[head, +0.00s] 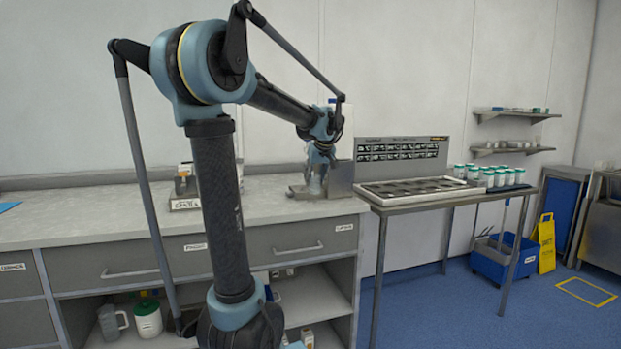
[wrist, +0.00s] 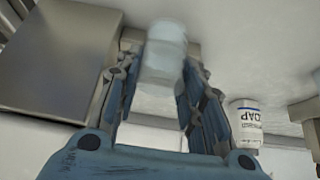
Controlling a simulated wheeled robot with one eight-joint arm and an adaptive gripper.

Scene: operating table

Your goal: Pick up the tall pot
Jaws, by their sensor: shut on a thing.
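The tall pot (wrist: 165,50) is a pale, translucent cylinder in the upper middle of the wrist view. My gripper (wrist: 160,82) is shut on it, with one blue-grey finger along each side. In the head view my gripper (head: 320,155) is at the right end of the counter, beside a metal box. The pot shows there only as a small pale shape (head: 314,184) below the fingers. I cannot tell whether its base touches the surface.
The counter (head: 90,212) is mostly clear to the left. A side table (head: 455,195) holds a dark tray and several green-capped jars.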

